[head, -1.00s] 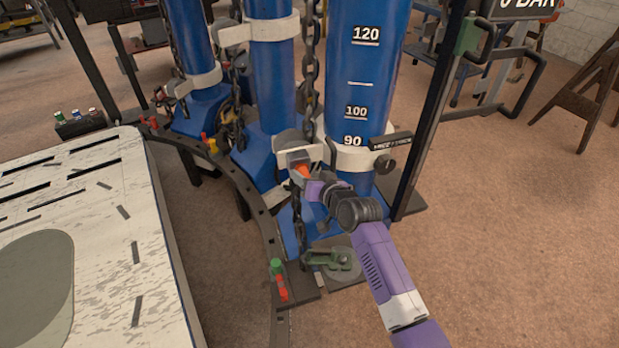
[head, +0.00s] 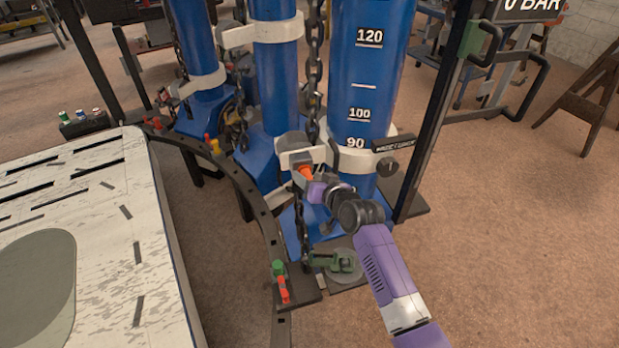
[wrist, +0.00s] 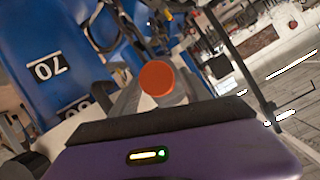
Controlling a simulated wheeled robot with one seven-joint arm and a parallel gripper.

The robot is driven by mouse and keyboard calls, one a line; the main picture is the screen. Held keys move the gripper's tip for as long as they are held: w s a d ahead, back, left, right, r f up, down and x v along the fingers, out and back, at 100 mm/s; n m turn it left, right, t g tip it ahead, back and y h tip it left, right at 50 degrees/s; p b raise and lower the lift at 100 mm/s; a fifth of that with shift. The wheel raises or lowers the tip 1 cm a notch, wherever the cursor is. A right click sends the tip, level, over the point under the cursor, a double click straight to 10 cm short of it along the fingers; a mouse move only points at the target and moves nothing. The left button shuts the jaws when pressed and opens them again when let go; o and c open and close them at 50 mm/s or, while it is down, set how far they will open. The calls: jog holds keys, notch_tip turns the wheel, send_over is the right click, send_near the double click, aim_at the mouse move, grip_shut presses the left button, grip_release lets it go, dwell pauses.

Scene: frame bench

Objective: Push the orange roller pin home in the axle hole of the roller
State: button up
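The orange roller pin (head: 306,173) shows as a short orange piece at the tip of my gripper (head: 311,179), close in front of a grey housing (head: 298,150) by the chain. In the wrist view the pin's round orange end (wrist: 157,78) faces the camera, between the two grey fingers of my gripper (wrist: 155,96). The fingers lie close on both sides of it and seem to hold it. The roller and its axle hole cannot be made out; the pin, fingers and housing cover that spot. How deep the pin sits cannot be told.
Blue cylinders (head: 365,75) with white clamps stand behind the gripper, with a hanging chain (head: 315,70) beside them. A dark post (head: 437,110) rises to the right. A green clamp (head: 337,262) sits below. A pale table (head: 100,230) fills the left.

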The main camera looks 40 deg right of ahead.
jog(key=shift+s+r, duration=0.1)
jog(key=v, duration=0.7)
jog(key=shift+s+b, duration=0.25)
jog(key=shift+b, duration=0.2)
jog(key=shift+a+r, duration=0.1)
jog(key=shift+r, duration=0.05)
